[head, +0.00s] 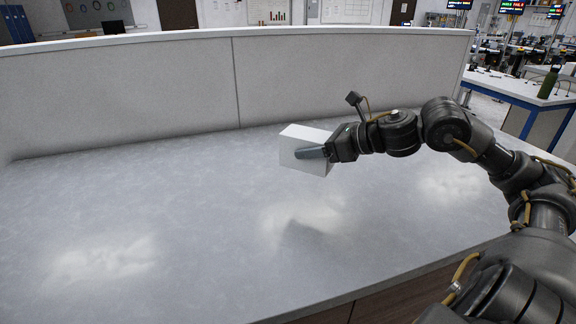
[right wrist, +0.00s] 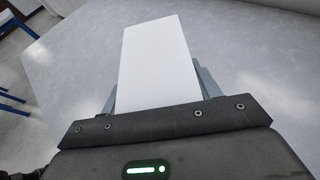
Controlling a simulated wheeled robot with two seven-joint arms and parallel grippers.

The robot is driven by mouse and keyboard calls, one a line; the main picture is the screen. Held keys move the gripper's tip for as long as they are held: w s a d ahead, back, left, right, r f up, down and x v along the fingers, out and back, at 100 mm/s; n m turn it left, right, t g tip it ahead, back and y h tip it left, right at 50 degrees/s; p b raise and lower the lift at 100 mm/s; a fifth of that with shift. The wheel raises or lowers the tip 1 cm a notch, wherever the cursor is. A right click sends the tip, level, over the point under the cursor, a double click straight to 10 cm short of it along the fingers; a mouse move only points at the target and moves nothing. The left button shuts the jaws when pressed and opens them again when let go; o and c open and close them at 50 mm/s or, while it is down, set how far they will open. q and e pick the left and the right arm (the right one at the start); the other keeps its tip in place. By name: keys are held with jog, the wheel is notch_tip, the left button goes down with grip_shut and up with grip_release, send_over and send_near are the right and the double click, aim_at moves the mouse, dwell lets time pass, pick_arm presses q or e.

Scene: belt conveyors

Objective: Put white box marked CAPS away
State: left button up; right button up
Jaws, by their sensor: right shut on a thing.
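A plain white box (head: 302,137) is held above the grey tabletop in the head view. My right gripper (head: 312,153) is shut on it, with a finger along its near side. In the right wrist view the white box (right wrist: 156,62) juts out from between the two fingers of my right gripper (right wrist: 157,93). No CAPS marking shows on the faces in view. A faint shadow lies on the tabletop below the box. My left gripper is not in view.
The grey tabletop (head: 150,220) is bare and wide open. A low white partition (head: 130,95) closes off its back edge. Farther right stands a blue-framed table (head: 510,92) with a green bottle (head: 548,82).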

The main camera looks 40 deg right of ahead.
jog(key=w+p, duration=0.1)
jog(key=w, duration=0.1)
jog(key=w+f+p, duration=0.1)
jog(key=w+p, duration=0.2)
jog(key=shift+w+f, duration=0.25)
jog(key=shift+w, duration=0.15)
jog(key=w+f, duration=0.1)
jog(key=f, duration=0.1)
jog(key=w+f+p, duration=0.1)
jog(key=w+f, duration=0.2)
jog(key=f, duration=0.1)
jog(key=shift+w+a+f+p, duration=0.1)
jog(key=shift+w+f+p, duration=0.2)
jog(key=shift+w, duration=0.1)
jog(key=f+p, duration=0.2)
jog(key=shift+w+f, duration=0.2)
jog(key=shift+f, duration=0.45)
